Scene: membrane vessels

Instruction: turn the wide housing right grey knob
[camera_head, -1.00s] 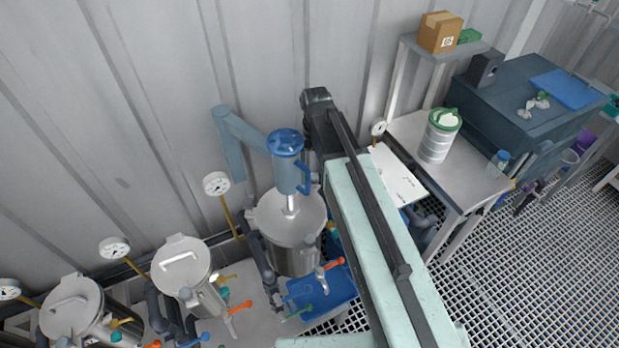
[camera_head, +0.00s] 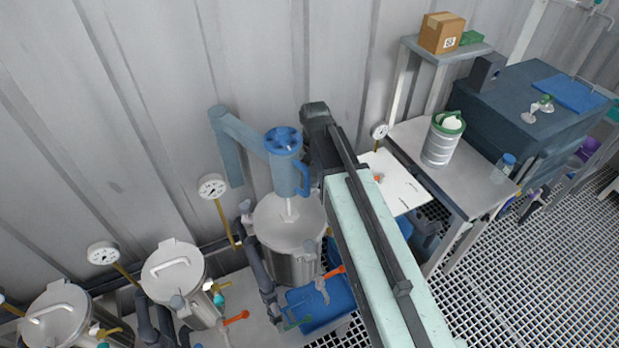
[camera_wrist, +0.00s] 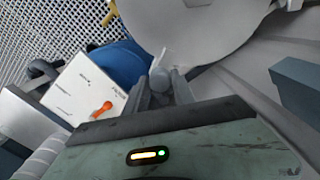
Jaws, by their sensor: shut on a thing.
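The wide housing (camera_head: 285,222) is the large steel vessel with a flat lid under a blue stirrer motor. In the wrist view its lid (camera_wrist: 200,25) fills the top. The right grey knob (camera_wrist: 160,77) is at the lid's edge, between the two fingers of my gripper (camera_wrist: 163,85). The gripper is shut on the knob. In the head view my arm covers the gripper and this knob. A similar grey knob (camera_head: 246,214) shows on the left side of the housing.
A white panel with an orange handle (camera_head: 395,185) stands right of my arm. Smaller lidded vessels (camera_head: 172,268) with gauges stand to the left. A blue tub (camera_head: 325,303) sits below the housing. A table with a green-rimmed canister (camera_head: 443,140) is at the right.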

